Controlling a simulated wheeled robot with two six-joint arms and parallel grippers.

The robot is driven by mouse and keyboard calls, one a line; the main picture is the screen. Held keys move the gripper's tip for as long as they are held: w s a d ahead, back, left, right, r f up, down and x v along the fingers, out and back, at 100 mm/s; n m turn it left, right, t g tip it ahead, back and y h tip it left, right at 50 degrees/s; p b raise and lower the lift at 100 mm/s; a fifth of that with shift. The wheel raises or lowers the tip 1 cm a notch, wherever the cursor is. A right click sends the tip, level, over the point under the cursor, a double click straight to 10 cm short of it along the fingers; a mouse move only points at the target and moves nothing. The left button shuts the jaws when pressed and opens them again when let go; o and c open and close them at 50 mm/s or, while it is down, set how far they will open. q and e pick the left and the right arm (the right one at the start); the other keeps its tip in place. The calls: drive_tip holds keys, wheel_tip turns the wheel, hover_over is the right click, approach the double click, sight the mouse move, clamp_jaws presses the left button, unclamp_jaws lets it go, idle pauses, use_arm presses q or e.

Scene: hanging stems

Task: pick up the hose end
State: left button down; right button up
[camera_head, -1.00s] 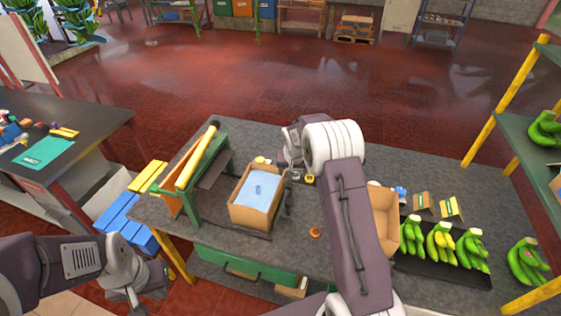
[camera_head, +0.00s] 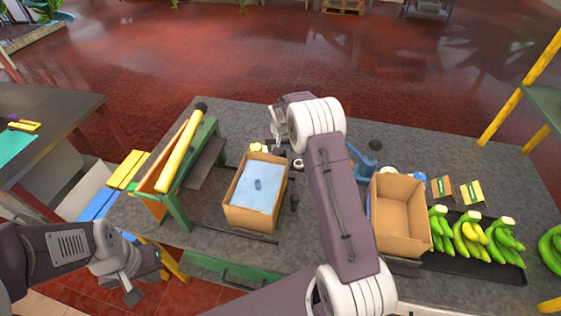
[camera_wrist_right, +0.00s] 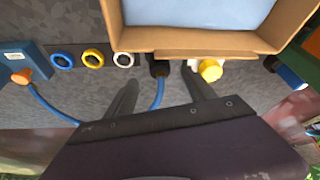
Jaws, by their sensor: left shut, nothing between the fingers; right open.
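In the right wrist view a blue hose (camera_wrist_right: 158,95) leaves an orange connector at the left and dips behind my right gripper. It comes up to a black hose end (camera_wrist_right: 158,68) beside the carton. My right gripper (camera_wrist_right: 162,88) is open, with one finger on either side of the hose just short of the black end. In the head view this gripper (camera_head: 274,122) is at the far side of the bench; its fingers show poorly and the hose end cannot be made out. My left gripper (camera_head: 133,296) is shut and empty, low at the left, off the bench.
A carton with a pale blue sheet (camera_head: 236,215) stands beside the hose end. A yellow piece (camera_wrist_right: 210,70) and blue, yellow and white rings (camera_wrist_right: 92,58) lie nearby. An open empty carton (camera_head: 405,240) and bananas (camera_head: 470,240) are at the right. A green rack (camera_head: 175,205) stands left.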

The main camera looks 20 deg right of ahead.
sight(281, 155)
drive_tip(key=p+x, duration=0.1)
drive_tip(key=x, duration=0.2)
drive_tip(key=shift+s+d, duration=0.1)
drive_tip(key=shift+w+f+p, duration=0.25)
drive_tip(key=shift+f+p, duration=0.1)
drive_tip(key=shift+f, duration=0.05)
drive_tip(key=p+x, duration=0.1)
drive_tip(key=x, duration=0.3)
drive_tip(key=shift+w, duration=0.1)
drive_tip(key=shift+w+d+f, duration=0.1)
drive_tip(key=shift+d+f, duration=0.05)
drive_tip(key=shift+f, duration=0.2)
clamp_jaws()
drive_tip(key=shift+r, duration=0.1)
